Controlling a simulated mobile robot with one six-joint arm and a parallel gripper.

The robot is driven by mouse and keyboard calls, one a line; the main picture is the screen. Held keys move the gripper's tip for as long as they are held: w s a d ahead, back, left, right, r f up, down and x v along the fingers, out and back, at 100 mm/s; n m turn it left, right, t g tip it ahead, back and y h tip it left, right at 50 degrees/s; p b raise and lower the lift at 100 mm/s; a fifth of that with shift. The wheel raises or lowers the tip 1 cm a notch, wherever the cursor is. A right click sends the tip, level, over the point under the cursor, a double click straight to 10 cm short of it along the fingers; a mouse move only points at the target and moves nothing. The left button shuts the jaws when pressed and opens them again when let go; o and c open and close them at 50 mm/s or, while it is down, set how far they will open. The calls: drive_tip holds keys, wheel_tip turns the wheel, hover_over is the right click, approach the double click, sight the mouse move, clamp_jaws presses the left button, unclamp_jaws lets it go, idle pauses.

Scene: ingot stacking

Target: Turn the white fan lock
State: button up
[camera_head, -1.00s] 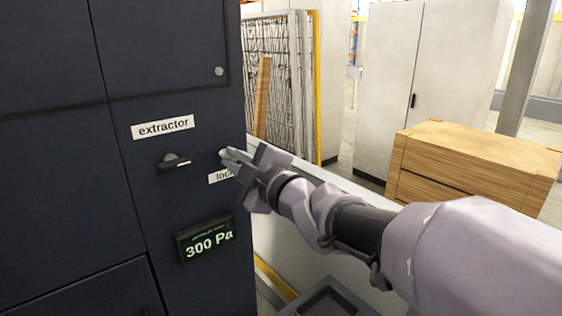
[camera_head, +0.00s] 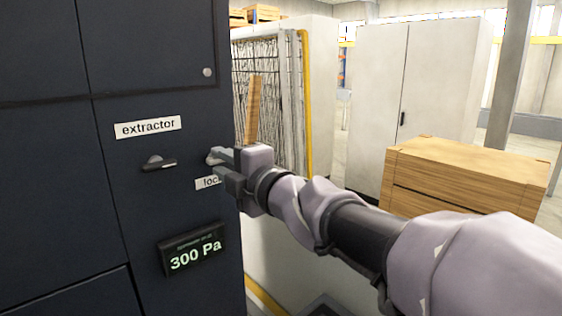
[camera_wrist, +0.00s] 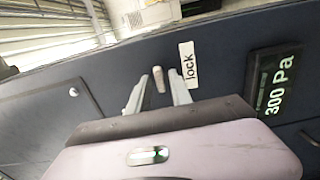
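The white lock knob (camera_wrist: 158,76) sits on the dark cabinet panel, beside the "lock" label (camera_wrist: 189,65) in the wrist view. My gripper (camera_wrist: 157,82) is open there, with one finger on each side of the knob and a visible gap to both. In the head view my gripper (camera_head: 213,157) is at the panel above the partly covered "lock" label (camera_head: 207,183) and largely hides the knob. Whether the fingertips touch the panel cannot be told.
An extractor switch (camera_head: 158,163) under its "extractor" label (camera_head: 148,127) is left of my gripper. A display (camera_head: 192,250) reading 300 Pa is below. A wooden crate (camera_head: 465,175) and pale cabinets (camera_head: 420,90) stand to the right.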

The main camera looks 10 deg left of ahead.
drive_tip(key=shift+v, duration=2.5)
drive_tip(key=shift+d, duration=0.1)
